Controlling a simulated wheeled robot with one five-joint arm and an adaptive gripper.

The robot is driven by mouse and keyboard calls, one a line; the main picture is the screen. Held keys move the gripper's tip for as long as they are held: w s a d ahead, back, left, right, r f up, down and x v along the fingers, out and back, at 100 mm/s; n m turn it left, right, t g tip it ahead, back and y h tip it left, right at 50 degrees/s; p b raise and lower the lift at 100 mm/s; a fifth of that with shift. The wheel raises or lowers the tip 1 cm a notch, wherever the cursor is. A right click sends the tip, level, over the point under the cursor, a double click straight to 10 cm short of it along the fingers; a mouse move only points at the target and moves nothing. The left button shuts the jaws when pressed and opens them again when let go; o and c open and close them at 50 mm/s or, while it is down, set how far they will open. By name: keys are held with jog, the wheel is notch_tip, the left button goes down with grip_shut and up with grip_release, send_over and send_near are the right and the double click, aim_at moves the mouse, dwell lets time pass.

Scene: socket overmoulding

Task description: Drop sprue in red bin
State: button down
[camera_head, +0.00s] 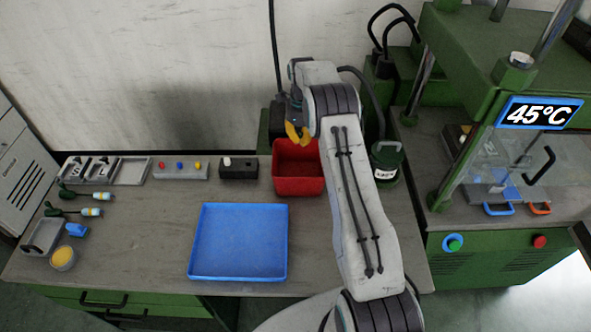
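The red bin (299,187) stands on the workbench, behind and to the right of the blue tray. Its inside is partly visible and I see nothing clearly in it. My gripper (298,138), with yellow fingers, is over the back left part of the red bin, its fingertips pointing down. The fingers are small and seen from behind the arm, so I cannot tell whether they are open or shut. I cannot make out a sprue, in the fingers or elsewhere.
An empty blue tray (238,243) lies in front of the bin. A dark green canister (386,162) stands right of my arm. The green press (500,130) with a 45°C display is at right. Tools and small trays line the bench's left.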

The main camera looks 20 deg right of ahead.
jog(key=shift+f+b, duration=1.45)
jog(key=shift+f, duration=1.25)
jog(key=c, duration=1.3)
grip_release()
jog(key=shift+c, duration=0.2)
notch_tip(320, 180, up, 12)
jog(key=shift+r, duration=0.1)
